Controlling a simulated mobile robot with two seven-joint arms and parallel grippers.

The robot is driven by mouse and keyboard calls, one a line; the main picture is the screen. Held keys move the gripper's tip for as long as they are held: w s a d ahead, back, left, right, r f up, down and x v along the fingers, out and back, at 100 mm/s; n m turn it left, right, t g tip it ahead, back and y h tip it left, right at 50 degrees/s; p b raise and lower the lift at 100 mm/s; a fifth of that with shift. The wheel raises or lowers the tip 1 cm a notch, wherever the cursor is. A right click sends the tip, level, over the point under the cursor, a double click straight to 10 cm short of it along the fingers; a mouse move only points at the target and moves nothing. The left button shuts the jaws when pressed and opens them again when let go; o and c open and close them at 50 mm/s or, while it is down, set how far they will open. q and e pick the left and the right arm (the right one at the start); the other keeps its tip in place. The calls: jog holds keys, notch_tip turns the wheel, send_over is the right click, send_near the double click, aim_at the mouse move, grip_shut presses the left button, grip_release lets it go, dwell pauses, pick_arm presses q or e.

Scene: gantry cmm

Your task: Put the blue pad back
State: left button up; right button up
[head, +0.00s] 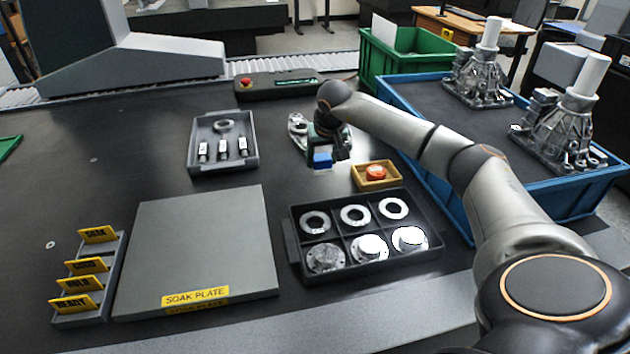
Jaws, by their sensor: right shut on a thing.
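The blue pad (322,160) is a small blue block, low at the fingertips of my right gripper (328,153). My right gripper is shut on it, above the dark table behind the six-compartment tray. The fingers hide part of the pad, and I cannot tell whether it touches the table. A grey metal part (297,126) sits just left of the gripper, partly hidden by it. My left gripper is not in view.
A yellow tray with an orange-red piece (375,172) stands right of the gripper. The six-compartment tray (296,262) holds rings and discs. A small grey tray (192,158), soak plate (190,240), sign rack (112,280) and blue crate (455,220) stand around.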

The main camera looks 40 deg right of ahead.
aim_at(316, 174)
jog(key=shift+w+a+f, duration=0.1)
jog(key=shift+a+f, duration=0.3)
jog(key=shift+f, duration=0.05)
jog(key=f, duration=0.2)
jog(key=a+f+b, duration=0.1)
jog(key=f, duration=0.1)
jog(key=shift+a+f, duration=0.15)
jog(key=shift+f, duration=0.15)
jog(key=shift+w, duration=0.1)
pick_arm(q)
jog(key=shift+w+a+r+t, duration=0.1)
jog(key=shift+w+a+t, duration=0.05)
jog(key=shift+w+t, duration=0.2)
pick_arm(e)
jog(key=shift+f, duration=0.1)
jog(key=o, duration=1.2)
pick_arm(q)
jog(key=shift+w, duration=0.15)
